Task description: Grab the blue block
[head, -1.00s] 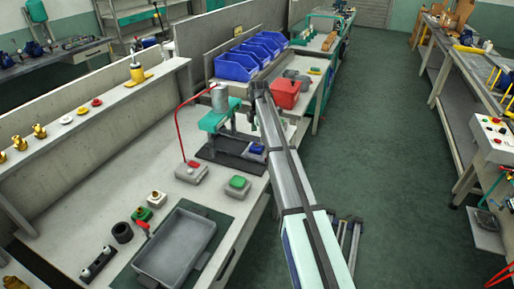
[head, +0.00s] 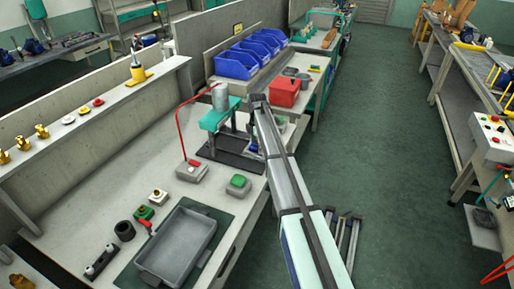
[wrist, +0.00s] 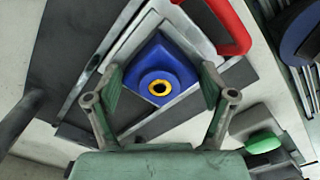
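The blue block (wrist: 174,58) shows in the wrist view with a round boss and a yellow-ringed hole on its near part. It sits on a grey metal piece over a dark base plate. My gripper (wrist: 161,88) is open, with one finger to each side of the block's near part. I see a gap between each finger and the block, and cannot tell the height difference. In the head view my gripper (head: 251,138) is beside the green press, partly hidden by my arm. The block cannot be made out clearly there.
The green press (head: 217,118) stands just left of my gripper. A red curved bar (wrist: 236,28) lies close beyond the right finger in the wrist view. A grey box with a green top (head: 238,184) and a grey tray (head: 176,245) are nearer on the bench.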

